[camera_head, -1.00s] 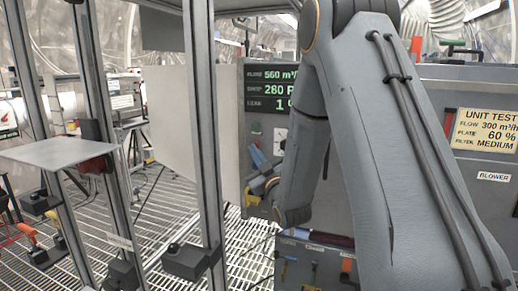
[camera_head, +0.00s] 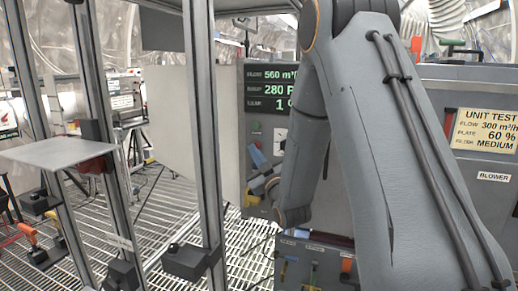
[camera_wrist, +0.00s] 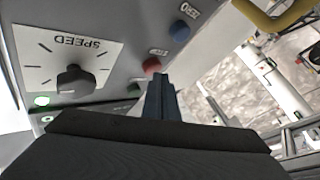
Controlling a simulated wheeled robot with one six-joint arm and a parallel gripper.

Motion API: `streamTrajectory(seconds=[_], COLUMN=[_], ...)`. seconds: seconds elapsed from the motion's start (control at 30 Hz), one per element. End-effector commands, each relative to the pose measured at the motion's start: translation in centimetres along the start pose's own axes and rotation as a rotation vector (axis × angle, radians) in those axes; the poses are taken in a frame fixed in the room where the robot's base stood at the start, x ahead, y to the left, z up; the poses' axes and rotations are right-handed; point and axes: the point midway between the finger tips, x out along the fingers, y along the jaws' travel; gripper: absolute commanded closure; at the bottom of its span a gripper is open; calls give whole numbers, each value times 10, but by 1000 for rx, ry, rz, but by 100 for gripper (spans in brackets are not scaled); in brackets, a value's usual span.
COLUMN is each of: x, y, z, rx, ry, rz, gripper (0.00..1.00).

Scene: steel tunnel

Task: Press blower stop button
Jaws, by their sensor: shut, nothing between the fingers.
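In the wrist view, a red button (camera_wrist: 152,65) sits on a grey panel beside a small upside-down label that seems to read STOP. My gripper (camera_wrist: 161,76) is shut and empty, its dark fingertips pointing at the panel just below the red button. The tips look very close to the button, but I cannot tell whether they touch it. A blue button (camera_wrist: 180,31) is up and to the right, and a green button (camera_wrist: 134,90) is to the left of the fingers.
A black knob (camera_wrist: 75,80) on a SPEED dial and a lit green lamp (camera_wrist: 41,101) are left of the fingers. A yellow handle (camera_wrist: 275,18) juts out at the upper right. In the head view, a display (camera_head: 272,90) and a metal frame post (camera_head: 203,130) stand left of my arm.

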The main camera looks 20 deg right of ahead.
Motion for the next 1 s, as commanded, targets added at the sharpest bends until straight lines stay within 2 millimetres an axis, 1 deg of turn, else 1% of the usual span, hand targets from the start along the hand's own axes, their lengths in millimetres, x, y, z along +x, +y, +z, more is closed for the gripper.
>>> streamTrajectory(seconds=[0.37, 0.7, 1.0], x=[0, 7, 8], y=[0, 4, 6], z=[0, 5, 6], rx=[0, 0, 0], ry=[0, -1, -1], rz=[0, 0, 1], gripper=[100, 100, 100])
